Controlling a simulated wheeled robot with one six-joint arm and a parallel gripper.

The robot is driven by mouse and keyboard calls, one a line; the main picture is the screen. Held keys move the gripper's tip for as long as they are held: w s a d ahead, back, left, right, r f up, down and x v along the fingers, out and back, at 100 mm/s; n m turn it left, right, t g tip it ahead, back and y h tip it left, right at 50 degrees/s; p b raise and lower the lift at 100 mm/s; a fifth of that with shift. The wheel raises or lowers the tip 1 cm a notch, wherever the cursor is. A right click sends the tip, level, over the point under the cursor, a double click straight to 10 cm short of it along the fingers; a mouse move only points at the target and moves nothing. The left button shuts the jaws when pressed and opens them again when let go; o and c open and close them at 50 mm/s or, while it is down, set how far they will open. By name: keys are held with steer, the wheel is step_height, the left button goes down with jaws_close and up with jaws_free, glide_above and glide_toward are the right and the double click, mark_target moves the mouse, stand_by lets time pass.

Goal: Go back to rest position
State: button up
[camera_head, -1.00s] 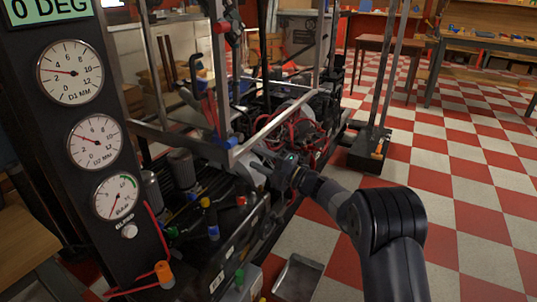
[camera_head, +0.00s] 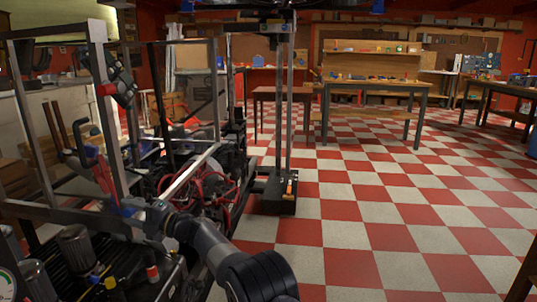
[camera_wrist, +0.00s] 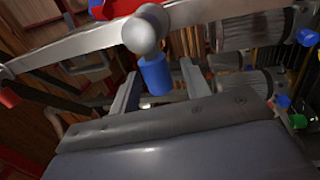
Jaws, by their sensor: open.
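My gripper (camera_head: 148,215) is at the rig's metal frame (camera_head: 190,175), at the lower left of the head view. In the wrist view its two grey fingers (camera_wrist: 158,82) are spread apart. A blue cylinder (camera_wrist: 155,75) below a round grey frame joint (camera_wrist: 145,32) shows between the fingers. I cannot tell whether the fingers touch it. My arm is stretched out from the bottom of the head view toward the frame.
The rig with its bars, cables and motors (camera_head: 75,245) fills the left side. A dark-based post (camera_head: 278,195) stands right of it. Workbenches (camera_head: 375,85) line the back. The checkered floor (camera_head: 390,220) is clear at centre and right.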

steer(key=shift+a+r, duration=0.1)
steer(key=shift+a, duration=0.25)
steer(key=shift+d, duration=0.1)
steer(key=p+v, duration=0.2)
steer(key=v, duration=0.9)
steer(key=b+x, duration=0.2)
steer(key=x, duration=0.9)
steer(key=shift+r+m, duration=0.25)
steer(key=shift+m, duration=0.05)
steer(key=shift+w+r+m+t+p, duration=0.15)
steer(key=shift+m+t+p, duration=0.1)
steer(key=shift+m, duration=0.3)
steer(key=shift+s+r+m+t+p, duration=0.1)
steer(key=shift+m+t+p, duration=0.1)
steer(key=shift+m, duration=0.35)
steer(key=shift+r, duration=0.1)
